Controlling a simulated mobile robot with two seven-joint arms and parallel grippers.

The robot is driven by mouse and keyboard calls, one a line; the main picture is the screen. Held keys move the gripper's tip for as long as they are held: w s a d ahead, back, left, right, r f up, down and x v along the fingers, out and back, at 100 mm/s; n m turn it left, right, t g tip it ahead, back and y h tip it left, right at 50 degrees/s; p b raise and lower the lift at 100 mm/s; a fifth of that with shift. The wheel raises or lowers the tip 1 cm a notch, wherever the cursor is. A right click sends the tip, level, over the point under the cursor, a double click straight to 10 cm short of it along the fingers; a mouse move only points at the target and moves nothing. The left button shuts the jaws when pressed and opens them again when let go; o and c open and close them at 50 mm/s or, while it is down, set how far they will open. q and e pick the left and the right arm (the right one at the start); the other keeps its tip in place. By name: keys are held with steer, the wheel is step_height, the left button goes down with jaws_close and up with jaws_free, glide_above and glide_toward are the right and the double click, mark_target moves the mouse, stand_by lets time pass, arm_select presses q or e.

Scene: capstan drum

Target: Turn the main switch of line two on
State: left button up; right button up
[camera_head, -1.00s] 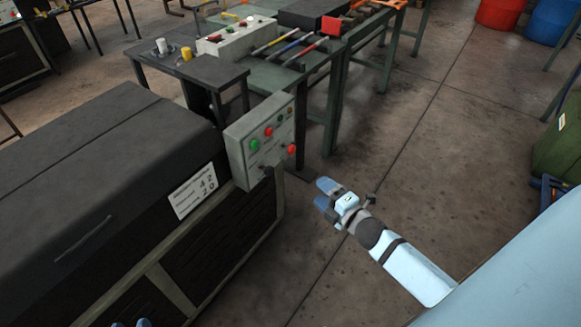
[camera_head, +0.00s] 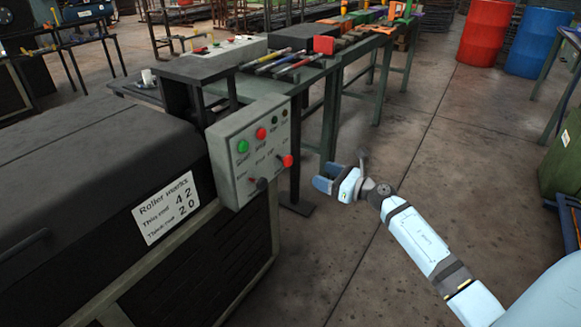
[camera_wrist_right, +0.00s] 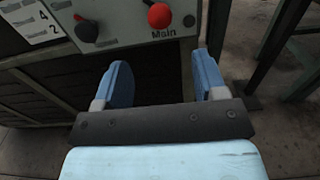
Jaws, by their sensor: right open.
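A grey control box (camera_head: 238,185) is fixed at the machine's right corner, with green and red buttons on top and two knobs below. The red knob (camera_head: 287,161) is at its lower right; in the wrist view this red knob (camera_wrist_right: 160,15) sits above the label "Main". A black knob (camera_head: 262,184) is left of it, also in the wrist view (camera_wrist_right: 86,30). My right gripper (camera_head: 324,178) is open and empty, right of the box and apart from it. In the wrist view its fingers (camera_wrist_right: 162,66) are below the red knob, spread to either side. My left gripper is out of view.
The dark machine (camera_head: 80,165) with a white "Roller works" sign (camera_head: 166,207) fills the left. A green table (camera_head: 300,75) with tools and a second button box (camera_head: 227,52) stands behind.

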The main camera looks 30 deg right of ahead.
mark_target(291, 162)
arm_select(q)
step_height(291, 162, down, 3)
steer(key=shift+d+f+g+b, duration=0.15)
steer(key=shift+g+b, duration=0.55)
steer(key=shift+b, duration=0.3)
arm_select(e)
steer(key=x, duration=1.1)
steer(key=shift+w+a, duration=0.15)
steer(key=shift+w, duration=0.1)
steer(key=shift+c, duration=0.2)
steer(key=c, duration=0.9)
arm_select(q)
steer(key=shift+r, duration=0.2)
